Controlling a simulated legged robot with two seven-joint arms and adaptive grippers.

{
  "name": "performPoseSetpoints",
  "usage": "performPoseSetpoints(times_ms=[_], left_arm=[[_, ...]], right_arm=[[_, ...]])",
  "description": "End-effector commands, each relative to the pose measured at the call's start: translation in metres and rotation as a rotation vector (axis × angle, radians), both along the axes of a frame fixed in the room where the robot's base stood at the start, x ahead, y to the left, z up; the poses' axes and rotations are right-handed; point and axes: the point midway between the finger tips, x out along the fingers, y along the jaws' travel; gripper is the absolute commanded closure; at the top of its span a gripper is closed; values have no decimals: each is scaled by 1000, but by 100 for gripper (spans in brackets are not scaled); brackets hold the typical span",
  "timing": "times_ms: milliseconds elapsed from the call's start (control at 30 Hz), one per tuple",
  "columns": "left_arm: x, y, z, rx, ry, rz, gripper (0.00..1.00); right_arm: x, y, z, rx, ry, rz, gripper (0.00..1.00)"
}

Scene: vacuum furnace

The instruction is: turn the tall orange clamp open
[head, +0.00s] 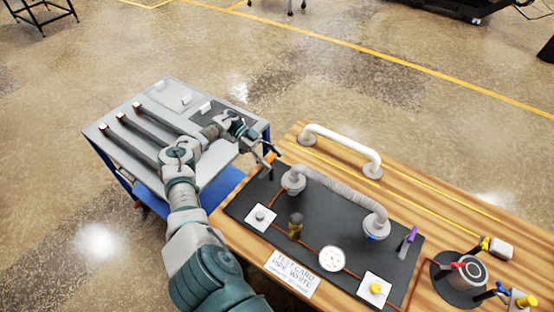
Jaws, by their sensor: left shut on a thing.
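The tall orange clamp (268,163) shows as a small orange piece at the near left end of the flexible grey hose, by the black panel's upper left corner. My left arm reaches in from the bottom, and its gripper (268,151) is at the clamp, fingers pointing right and down. The gripper is shut on the clamp; the fingers hide part of it. How far the clamp is turned cannot be told at this size. My right gripper is not in view.
The hose (335,190) arches over the black panel (315,218). A white handle (342,146) stands behind. A purple lever (411,235) and a round fitting (465,272) are on the right. A grey cart (135,128) stands left of the wooden table.

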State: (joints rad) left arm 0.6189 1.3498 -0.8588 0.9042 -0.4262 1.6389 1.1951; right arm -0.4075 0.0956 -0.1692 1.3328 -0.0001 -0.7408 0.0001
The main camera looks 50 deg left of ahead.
Motion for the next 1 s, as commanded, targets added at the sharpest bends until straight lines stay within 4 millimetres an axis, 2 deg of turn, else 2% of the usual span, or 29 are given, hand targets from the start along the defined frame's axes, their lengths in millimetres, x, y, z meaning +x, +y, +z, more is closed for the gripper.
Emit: performPoseSetpoints(times_ms=[367, 400, 467, 500, 833, 1000], left_arm=[[0, 2, 2, 2, -8, 1, 100], [0, 2, 3, 2, -8, 1, 31], [0, 2, 2, 2, -8, 1, 16], [0, 2, 2, 1, -7, 0, 12], [0, -1, 4, 2, -4, -1, 12], [0, 0, 26, 5, -6, -2, 12]], right_arm=[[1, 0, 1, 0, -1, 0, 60], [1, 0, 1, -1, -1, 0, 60], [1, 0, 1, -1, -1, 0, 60], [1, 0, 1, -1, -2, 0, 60], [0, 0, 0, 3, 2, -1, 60], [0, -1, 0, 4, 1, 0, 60]])
